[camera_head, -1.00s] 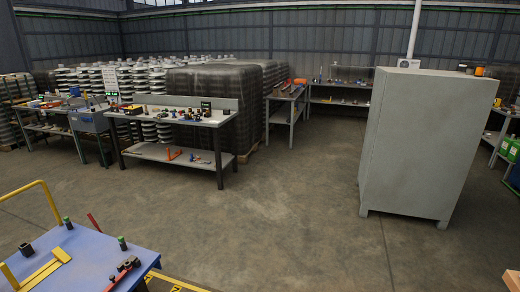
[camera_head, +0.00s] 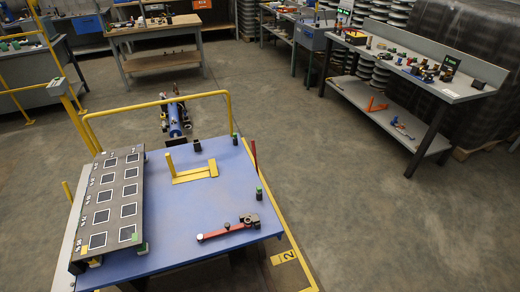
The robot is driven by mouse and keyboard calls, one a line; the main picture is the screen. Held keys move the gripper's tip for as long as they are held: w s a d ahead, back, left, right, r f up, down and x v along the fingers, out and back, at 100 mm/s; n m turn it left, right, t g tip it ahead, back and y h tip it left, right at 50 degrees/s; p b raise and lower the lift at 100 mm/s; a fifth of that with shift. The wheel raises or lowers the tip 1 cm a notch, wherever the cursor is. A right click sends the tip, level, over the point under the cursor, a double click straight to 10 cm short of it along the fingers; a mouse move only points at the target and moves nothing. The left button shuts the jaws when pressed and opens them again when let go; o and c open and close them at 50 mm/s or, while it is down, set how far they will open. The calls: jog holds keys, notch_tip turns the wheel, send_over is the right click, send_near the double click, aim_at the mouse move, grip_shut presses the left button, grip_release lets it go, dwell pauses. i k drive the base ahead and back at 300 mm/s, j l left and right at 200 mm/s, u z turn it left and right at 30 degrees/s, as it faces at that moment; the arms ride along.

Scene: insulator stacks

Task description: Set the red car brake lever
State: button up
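A blue-topped car (camera_head: 185,215) stands in the middle of the head view. A thin red lever (camera_head: 254,154) stands nearly upright at its right edge, leaning slightly. A separate red bar (camera_head: 222,232) lies low across the near right part of the blue top, joined to a dark fitting (camera_head: 250,221) at its right end. I cannot tell for certain which of the two red parts is the brake lever. My gripper is not in view.
A dark panel with white-framed squares (camera_head: 112,200) covers the car's left side. Yellow rails (camera_head: 155,103) bound its far side. A grey workbench (camera_head: 412,75) with tools stands at the upper right. A wooden-topped bench (camera_head: 155,30) stands behind. Open floor (camera_head: 345,200) lies right of the car.

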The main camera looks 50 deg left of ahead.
aim_at(254, 147)
jog(key=i+u, duration=0.3)
jog(key=i, duration=0.15)
jog(key=i+l+u, duration=0.25)
jog(key=i, duration=0.15)
jog(key=i+l+u, duration=0.15)
jog(key=i+u, duration=0.15)
jog(key=i, duration=0.15)
jog(key=u, duration=0.85)
